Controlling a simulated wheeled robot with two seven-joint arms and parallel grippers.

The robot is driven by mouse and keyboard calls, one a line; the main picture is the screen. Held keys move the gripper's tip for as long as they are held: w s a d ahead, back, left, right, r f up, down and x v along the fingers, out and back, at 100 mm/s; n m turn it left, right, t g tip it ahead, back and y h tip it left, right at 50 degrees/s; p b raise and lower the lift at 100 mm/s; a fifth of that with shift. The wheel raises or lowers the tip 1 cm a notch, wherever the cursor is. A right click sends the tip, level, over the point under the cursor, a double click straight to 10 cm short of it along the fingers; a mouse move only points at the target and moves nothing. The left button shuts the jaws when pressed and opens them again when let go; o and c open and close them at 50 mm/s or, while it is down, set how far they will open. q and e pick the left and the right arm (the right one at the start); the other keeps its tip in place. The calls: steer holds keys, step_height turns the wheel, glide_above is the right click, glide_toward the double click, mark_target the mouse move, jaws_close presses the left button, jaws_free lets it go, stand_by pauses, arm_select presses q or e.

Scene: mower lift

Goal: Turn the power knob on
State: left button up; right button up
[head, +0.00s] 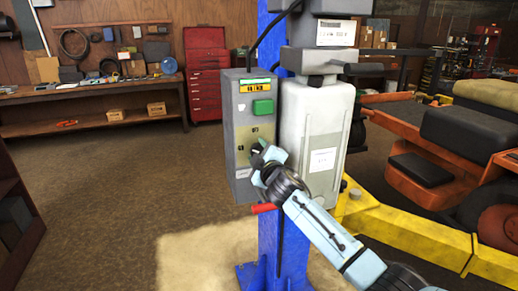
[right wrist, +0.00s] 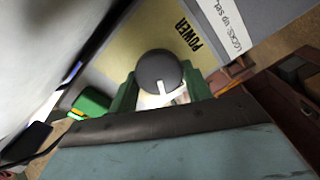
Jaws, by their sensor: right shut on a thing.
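The grey control box (head: 238,165) is mounted on the blue post (head: 268,235) in the head view. Its large green button (head: 262,108) is on the front. My right gripper (head: 258,148) is at the lower part of the box front and hides the knob there. In the right wrist view, the round dark power knob (right wrist: 156,68) with a white mark sits between the green fingers of that gripper, which is shut on it. The yellow plate (right wrist: 150,35) beside it reads POWER. My left gripper is in neither view.
A white-grey tank (head: 315,130) stands right beside the box. A yellow lift arm (head: 410,235) and an orange mower (head: 425,180) fill the right. A workbench (head: 90,95) and red tool chest (head: 206,60) stand behind.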

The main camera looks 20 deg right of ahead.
steer(key=n+p, duration=0.1)
steer(key=n, duration=0.4)
steer(key=shift+f+n+p, duration=0.1)
steer(key=shift+n+p, duration=0.3)
stand_by(0.4)
steer(key=o, duration=1)
steer(key=shift+c, duration=0.2)
steer(key=s, duration=1.3)
steer(key=shift+s+d, duration=0.2)
steer(key=shift+f, duration=0.15)
